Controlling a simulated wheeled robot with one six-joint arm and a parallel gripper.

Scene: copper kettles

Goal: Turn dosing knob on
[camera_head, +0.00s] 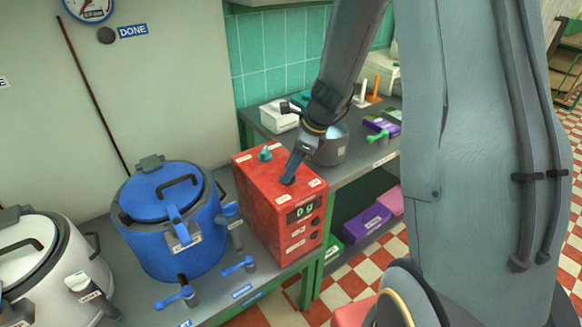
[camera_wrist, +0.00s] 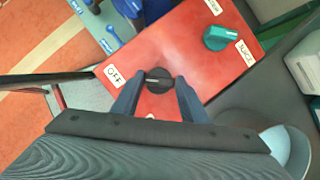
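The red dosing box (camera_head: 262,203) stands on the bench, and its display (camera_head: 304,210) reads 0 g. In the wrist view a round black knob (camera_wrist: 158,80) sits on its red top. A pale mark on the knob points left, toward the OFF label (camera_wrist: 114,76). Another label (camera_wrist: 150,88) beside the knob is mostly hidden. My gripper (camera_wrist: 158,84) has one finger on each side of the knob, very close to it. I cannot tell whether the fingers press on it. In the head view my gripper (camera_head: 289,180) is down at the box top and hides the knob.
A teal knob (camera_wrist: 222,36) near a JUICE label is on the same top. A blue kettle (camera_head: 165,225) and a white kettle (camera_head: 45,270) stand left of the box. A grey pot (camera_head: 332,150) is close behind my gripper.

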